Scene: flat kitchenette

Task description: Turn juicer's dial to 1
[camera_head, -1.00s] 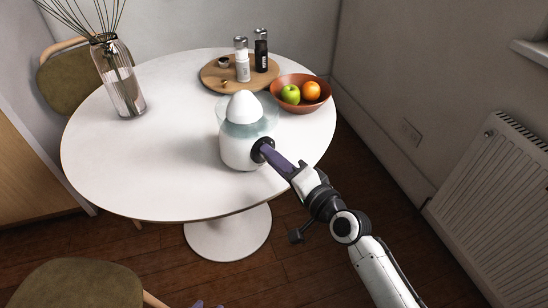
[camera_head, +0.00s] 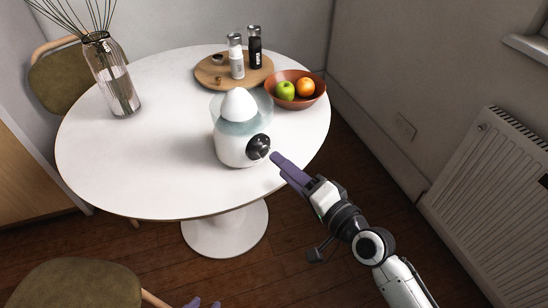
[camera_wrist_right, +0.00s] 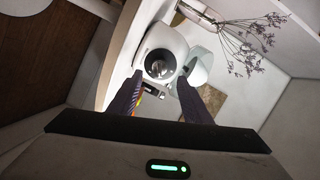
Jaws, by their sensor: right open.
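The juicer (camera_head: 232,148) stands upright on the round white table, with a white body, a clear bowl and a white cone on top. Its black dial (camera_head: 258,146) faces my right arm. The dial's setting is too small to read. In the right wrist view the dial (camera_wrist_right: 160,64) shows ahead of the fingers. My right gripper (camera_head: 275,158) is open and empty, with purple fingers just short of the dial and apart from it; it also shows in the right wrist view (camera_wrist_right: 160,92). My left gripper (camera_head: 202,304) barely shows at the bottom edge, as purple fingertips.
On the white table (camera_head: 130,180), a wooden board (camera_head: 208,80) holds two shakers, and a brown bowl (camera_head: 310,101) holds an apple and an orange. A glass vase (camera_head: 118,90) stands at left. Chairs (camera_head: 75,285) stand beside the table; a radiator (camera_head: 490,190) is at right.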

